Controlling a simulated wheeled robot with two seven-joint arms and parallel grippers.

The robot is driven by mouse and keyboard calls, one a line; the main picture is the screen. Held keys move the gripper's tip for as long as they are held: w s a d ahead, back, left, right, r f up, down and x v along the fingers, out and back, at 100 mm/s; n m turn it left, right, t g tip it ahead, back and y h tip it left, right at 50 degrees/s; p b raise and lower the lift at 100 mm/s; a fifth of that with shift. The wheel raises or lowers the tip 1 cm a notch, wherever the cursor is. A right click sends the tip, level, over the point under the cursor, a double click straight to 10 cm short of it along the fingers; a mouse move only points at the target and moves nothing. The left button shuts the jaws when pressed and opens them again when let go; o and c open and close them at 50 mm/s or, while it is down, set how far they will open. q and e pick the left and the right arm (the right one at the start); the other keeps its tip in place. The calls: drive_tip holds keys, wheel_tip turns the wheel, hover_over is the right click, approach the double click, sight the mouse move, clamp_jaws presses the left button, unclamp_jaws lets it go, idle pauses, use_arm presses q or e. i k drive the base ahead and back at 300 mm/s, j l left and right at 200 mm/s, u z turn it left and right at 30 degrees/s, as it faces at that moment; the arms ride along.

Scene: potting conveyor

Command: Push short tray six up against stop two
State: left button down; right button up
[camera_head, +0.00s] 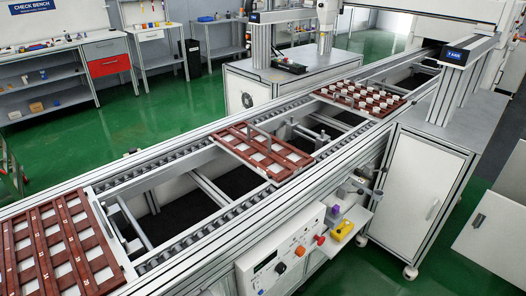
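Three reddish-brown trays sit on the conveyor in the head view. The near tray (72,222) is at the lower left, cut by the picture edge, with pale squares and small markings too small to read. The middle tray (241,154) lies across the rails and holds pale squares. The far tray (352,103) holds rows of small white pieces. I cannot tell which one is tray six. Grey metal bars (310,133) stand at the right end of the middle tray; I cannot tell whether they are stop two. Neither gripper is in view.
The conveyor rail (180,150) runs from lower left to upper right, with open gaps between the trays. A control box (285,250) with knobs is on the near side. A white cabinet (425,190) stands at right. Green floor (150,120) is free behind.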

sight(276, 160)
drive_tip(key=i+l, duration=0.1)
drive_tip(key=l, duration=0.25)
drive_tip(key=i+l, duration=0.15)
drive_tip(key=l, duration=0.2)
drive_tip(key=i+l, duration=0.1)
drive_tip(key=l, duration=0.25)
drive_tip(key=i+l, duration=0.15)
drive_tip(key=l, duration=0.2)
drive_tip(key=i+l, duration=0.1)
drive_tip(key=l, duration=0.25)
drive_tip(key=u, duration=1.85)
